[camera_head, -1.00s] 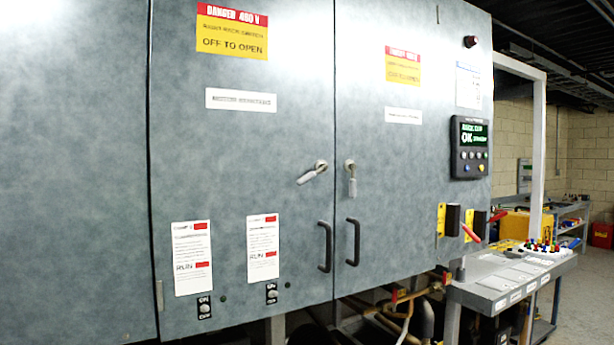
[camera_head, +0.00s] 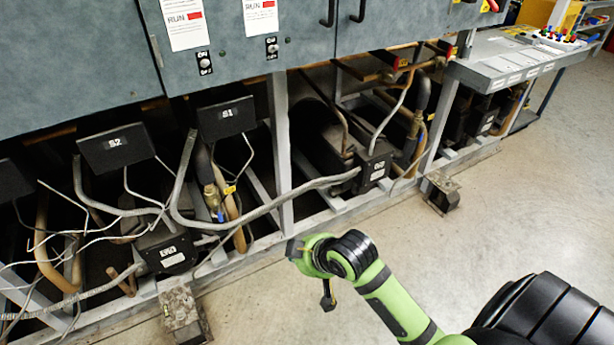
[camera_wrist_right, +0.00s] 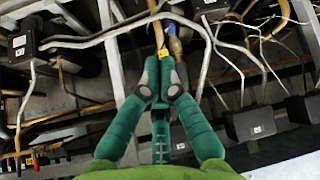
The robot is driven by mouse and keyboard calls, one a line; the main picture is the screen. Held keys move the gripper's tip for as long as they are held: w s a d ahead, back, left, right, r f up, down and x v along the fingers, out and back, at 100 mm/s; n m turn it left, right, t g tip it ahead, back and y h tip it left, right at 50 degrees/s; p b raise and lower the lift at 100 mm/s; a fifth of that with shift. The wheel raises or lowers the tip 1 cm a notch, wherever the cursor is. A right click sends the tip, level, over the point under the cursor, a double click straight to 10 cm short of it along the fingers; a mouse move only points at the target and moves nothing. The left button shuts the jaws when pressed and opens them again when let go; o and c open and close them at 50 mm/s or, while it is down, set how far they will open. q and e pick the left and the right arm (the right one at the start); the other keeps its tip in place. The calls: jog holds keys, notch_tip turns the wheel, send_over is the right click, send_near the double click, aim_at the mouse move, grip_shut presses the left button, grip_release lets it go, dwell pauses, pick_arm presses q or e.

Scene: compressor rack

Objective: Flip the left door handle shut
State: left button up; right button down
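My right arm comes in from the lower right of the head view, below and in front of the cabinet. Its gripper shows clearly in the right wrist view (camera_wrist_right: 161,78): the two teal fingers converge, their tips close together with nothing held between them. It is well away from the doors. My left gripper is in neither view.
Under the cabinet is an open frame with pipes, cables and black boxes (camera_head: 228,118). A frame foot (camera_head: 184,316) stands on the floor. A grey side shelf (camera_head: 505,58) projects at the right. The pale floor (camera_head: 520,190) in front is free.

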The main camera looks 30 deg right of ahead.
jog(key=w+d+r+n+t+y, duration=0.1)
jog(key=w+d+r+t, duration=0.2)
jog(key=w+r, duration=0.55)
jog(key=w+d+r+n+t+y, duration=0.1)
jog(key=w+d+r+t, duration=0.2)
jog(key=r, duration=1)
jog(key=w+d+r+n+t, duration=0.1)
jog(key=w+d+r+t, duration=0.15)
jog(key=w+r, duration=0.6)
jog(key=s+d+r+t, duration=0.1)
jog(key=d+r+t, duration=0.1)
jog(key=r, duration=0.8)
jog(key=s+d+r+t+y, duration=0.1)
jog(key=d+r, duration=0.3)
jog(key=r, duration=0.6)
jog(key=s+d+r+n+t, duration=0.1)
jog(key=s+d+r+t, duration=0.2)
jog(key=r, duration=0.6)
jog(key=shift+s+r+t, duration=0.2)
jog(key=shift+r+t, duration=0.15)
jog(key=shift+r, duration=0.05)
jog(key=r+p+x, duration=0.1)
jog(key=p+x, duration=0.6)
jog(key=x, duration=0.3)
jog(key=f, duration=0.1)
jog(key=d+f, duration=0.1)
jog(key=f, duration=0.2)
jog(key=shift+w+d+f+p, duration=0.25)
jog(key=shift+w+d+p, duration=0.05)
jog(key=shift+w+p, duration=0.05)
